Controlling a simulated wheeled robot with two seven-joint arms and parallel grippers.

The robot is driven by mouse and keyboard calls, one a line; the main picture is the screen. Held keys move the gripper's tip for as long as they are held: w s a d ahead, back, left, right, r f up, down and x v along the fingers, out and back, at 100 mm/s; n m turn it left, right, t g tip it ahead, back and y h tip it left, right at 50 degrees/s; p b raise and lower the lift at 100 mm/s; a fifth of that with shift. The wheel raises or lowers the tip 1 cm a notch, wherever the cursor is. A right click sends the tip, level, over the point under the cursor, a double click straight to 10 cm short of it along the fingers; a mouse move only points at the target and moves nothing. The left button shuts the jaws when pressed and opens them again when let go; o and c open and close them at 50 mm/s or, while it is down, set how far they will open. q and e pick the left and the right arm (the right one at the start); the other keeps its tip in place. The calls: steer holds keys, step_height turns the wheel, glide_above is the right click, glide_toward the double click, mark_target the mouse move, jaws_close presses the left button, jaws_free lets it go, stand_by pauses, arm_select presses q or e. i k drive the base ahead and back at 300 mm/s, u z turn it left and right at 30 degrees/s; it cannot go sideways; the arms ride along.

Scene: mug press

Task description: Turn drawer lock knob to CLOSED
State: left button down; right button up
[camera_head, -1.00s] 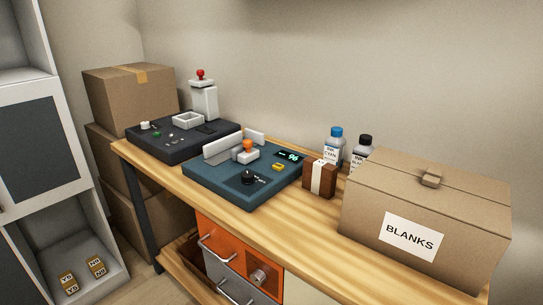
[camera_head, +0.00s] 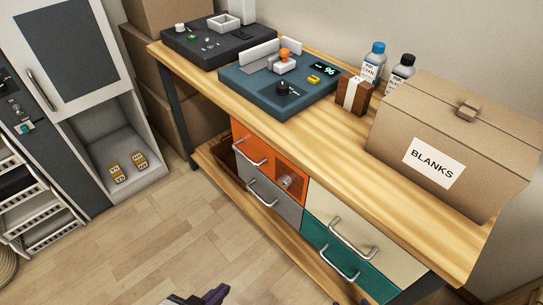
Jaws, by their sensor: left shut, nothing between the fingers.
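The drawer lock knob (camera_head: 286,181) is a small grey round knob on the right part of the orange drawer (camera_head: 254,150) front, under the bench top. The marks around it are too small to read. My left gripper (camera_head: 216,293) shows only at its tip, dark, at the bottom edge of the view. It is shut and empty, well below and to the left of the knob, touching nothing that I can see. My right gripper is not in view.
Below are a grey drawer (camera_head: 271,200), a cream drawer (camera_head: 362,238) and a green drawer (camera_head: 340,256) with bar handles. The wooden bench (camera_head: 330,140) carries a teal press unit (camera_head: 262,92) and a BLANKS box (camera_head: 400,125). Floor (camera_head: 160,225) left of the drawers is clear.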

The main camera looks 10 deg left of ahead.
mark_target(285, 182)
steer(key=u, duration=2.4)
steer(key=i, duration=2.2)
steer(key=z, duration=3.25)
